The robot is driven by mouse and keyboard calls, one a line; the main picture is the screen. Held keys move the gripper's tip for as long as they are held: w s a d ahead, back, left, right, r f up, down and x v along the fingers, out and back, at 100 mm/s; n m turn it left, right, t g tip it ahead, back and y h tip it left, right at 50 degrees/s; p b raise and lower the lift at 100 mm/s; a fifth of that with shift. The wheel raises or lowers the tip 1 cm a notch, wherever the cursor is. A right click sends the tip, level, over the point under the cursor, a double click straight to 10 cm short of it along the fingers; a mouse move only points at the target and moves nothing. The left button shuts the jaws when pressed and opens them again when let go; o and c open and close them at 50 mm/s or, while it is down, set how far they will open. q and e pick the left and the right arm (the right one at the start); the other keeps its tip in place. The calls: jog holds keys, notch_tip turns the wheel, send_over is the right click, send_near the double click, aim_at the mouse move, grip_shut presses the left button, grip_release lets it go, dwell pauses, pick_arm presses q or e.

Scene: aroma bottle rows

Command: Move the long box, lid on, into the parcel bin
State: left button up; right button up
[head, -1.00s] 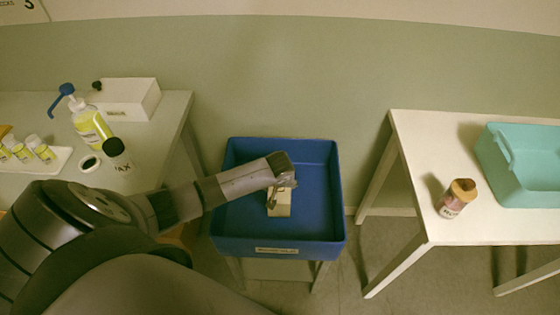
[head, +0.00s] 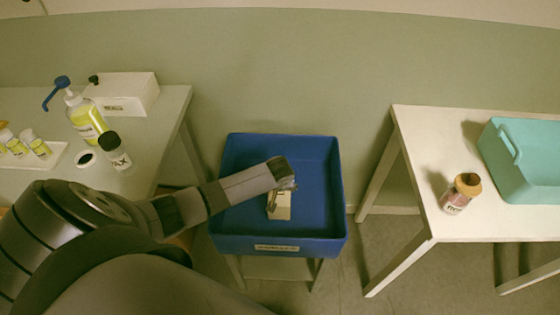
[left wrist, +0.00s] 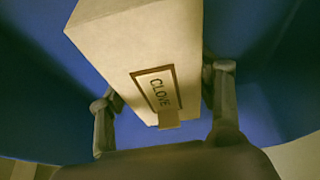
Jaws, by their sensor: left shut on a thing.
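The long box (head: 282,207) is pale cream and is in the blue parcel bin (head: 318,240) in the head view. In the left wrist view the box (left wrist: 135,45) fills the middle and bears a label reading "CLOVE". My left gripper (head: 279,193) is over the bin, with its fingers (left wrist: 165,100) on both sides of the box, shut on it. The arm hides part of the box in the head view. I cannot tell whether the box touches the bin floor. My right gripper is not in view.
The left table (head: 165,130) holds a white box (head: 125,95), a pump bottle (head: 88,120), a dark-capped bottle (head: 115,155) and several small bottles on a tray. The right table (head: 420,140) holds a brown-capped jar (head: 457,197) and a teal bin (head: 520,175). The parcel bin is otherwise bare.

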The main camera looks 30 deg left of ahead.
pick_arm(q)
jog(key=shift+p, duration=0.6)
dwell(0.8)
jog(key=shift+f+b, duration=0.35)
jog(key=shift+f, duration=0.2)
dwell(0.7)
jog(key=o, duration=1.3)
jog(key=shift+c, duration=0.2)
notch_tip(320, 180, up, 9)
jog(key=p, duration=0.9)
jog(key=shift+p, duration=0.3)
